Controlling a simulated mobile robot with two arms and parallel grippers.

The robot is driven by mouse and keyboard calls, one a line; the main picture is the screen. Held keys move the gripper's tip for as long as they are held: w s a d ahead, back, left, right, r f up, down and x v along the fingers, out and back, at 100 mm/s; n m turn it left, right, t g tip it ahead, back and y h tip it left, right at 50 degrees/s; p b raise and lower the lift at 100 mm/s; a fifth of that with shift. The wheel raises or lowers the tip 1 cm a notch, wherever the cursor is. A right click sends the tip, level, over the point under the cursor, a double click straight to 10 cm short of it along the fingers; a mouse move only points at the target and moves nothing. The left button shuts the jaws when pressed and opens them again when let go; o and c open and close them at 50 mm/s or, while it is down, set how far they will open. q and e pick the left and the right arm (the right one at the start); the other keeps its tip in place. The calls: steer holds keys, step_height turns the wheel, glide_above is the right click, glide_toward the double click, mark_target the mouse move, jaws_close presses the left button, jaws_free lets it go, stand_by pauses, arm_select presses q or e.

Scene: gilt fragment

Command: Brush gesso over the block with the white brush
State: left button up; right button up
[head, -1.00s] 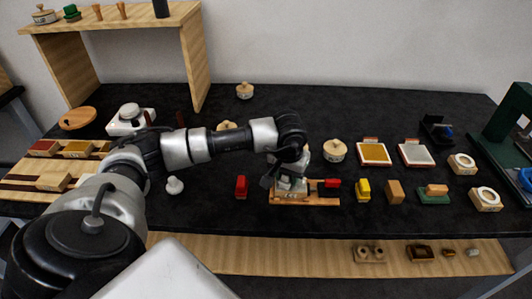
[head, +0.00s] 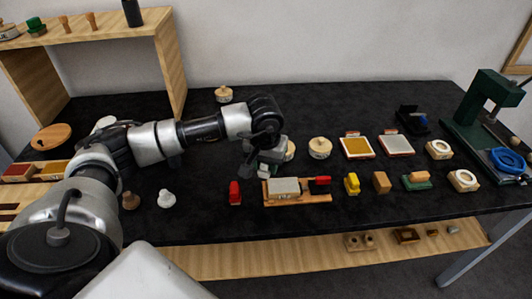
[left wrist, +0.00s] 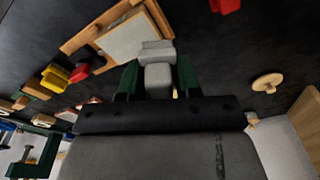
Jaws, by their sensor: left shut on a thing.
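The block (head: 284,186) has a pale grey-white top and sits in a wooden holder (head: 272,200) on the black table. It also shows at the upper left of the left wrist view (left wrist: 112,42). My left gripper (head: 264,166) is above the table, just behind and left of the block. In the left wrist view its green fingers (left wrist: 158,80) are shut on a pale grey-white piece, which looks like the white brush (left wrist: 157,50). The brush seems apart from the block. My right gripper is not in view.
A red piece (head: 235,192) stands left of the holder; a yellow one (head: 352,184) and a tan block (head: 381,182) stand right. Behind are a lidded pot (head: 320,148) and pads in trays, ochre (head: 357,147) and white (head: 397,145). A green press (head: 485,110) stands far right.

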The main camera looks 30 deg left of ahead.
arm_select(q)
steer(key=shift+r+p, duration=0.55)
steer(key=shift+r, duration=0.8)
